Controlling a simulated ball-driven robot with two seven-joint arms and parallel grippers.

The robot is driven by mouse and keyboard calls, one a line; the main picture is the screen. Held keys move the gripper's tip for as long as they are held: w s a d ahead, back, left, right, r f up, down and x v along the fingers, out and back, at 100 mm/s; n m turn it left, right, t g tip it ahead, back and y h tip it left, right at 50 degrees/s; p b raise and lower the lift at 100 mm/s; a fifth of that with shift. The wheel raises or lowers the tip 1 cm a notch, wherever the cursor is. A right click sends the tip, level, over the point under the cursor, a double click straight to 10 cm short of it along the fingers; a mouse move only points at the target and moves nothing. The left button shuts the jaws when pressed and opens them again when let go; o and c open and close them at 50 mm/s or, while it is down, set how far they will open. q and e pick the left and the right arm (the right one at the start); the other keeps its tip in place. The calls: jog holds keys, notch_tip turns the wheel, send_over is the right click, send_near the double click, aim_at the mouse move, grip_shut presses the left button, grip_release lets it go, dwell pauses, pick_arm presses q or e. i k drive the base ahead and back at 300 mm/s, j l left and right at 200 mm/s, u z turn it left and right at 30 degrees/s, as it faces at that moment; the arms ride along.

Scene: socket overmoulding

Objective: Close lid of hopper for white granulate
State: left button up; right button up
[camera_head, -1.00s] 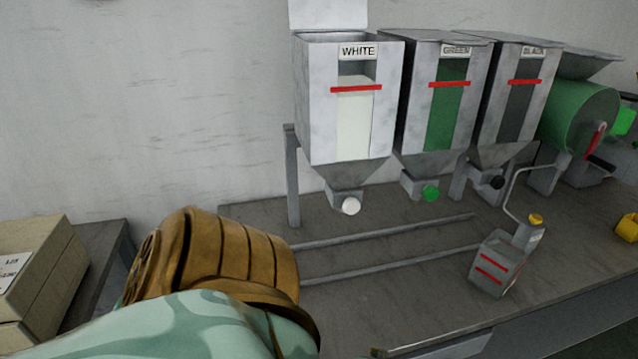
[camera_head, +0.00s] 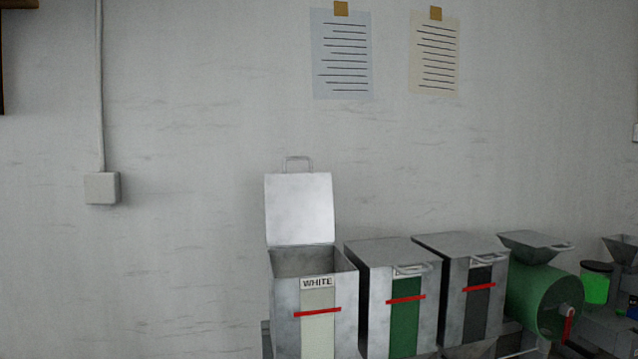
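The hopper for white granulate (camera_head: 285,309) stands at the lower middle of the head view, labelled WHITE. Its front window shows pale granulate, with a red bar across it. Its lid (camera_head: 299,208) stands open, upright at the back edge of the hopper, with a handle (camera_head: 299,160) at the top. The hopper's open top (camera_head: 303,262) shows grey inner walls. Neither of my grippers is in view.
To the right stand the green hopper (camera_head: 374,295) and the black hopper (camera_head: 452,290), both with lids shut. Further right is a green drum machine (camera_head: 532,298) with a funnel. Two paper sheets (camera_head: 342,58) hang on the wall.

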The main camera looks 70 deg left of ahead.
aim_at(299, 213)
jog(key=i+l+u, duration=0.1)
jog(key=u, duration=1.55)
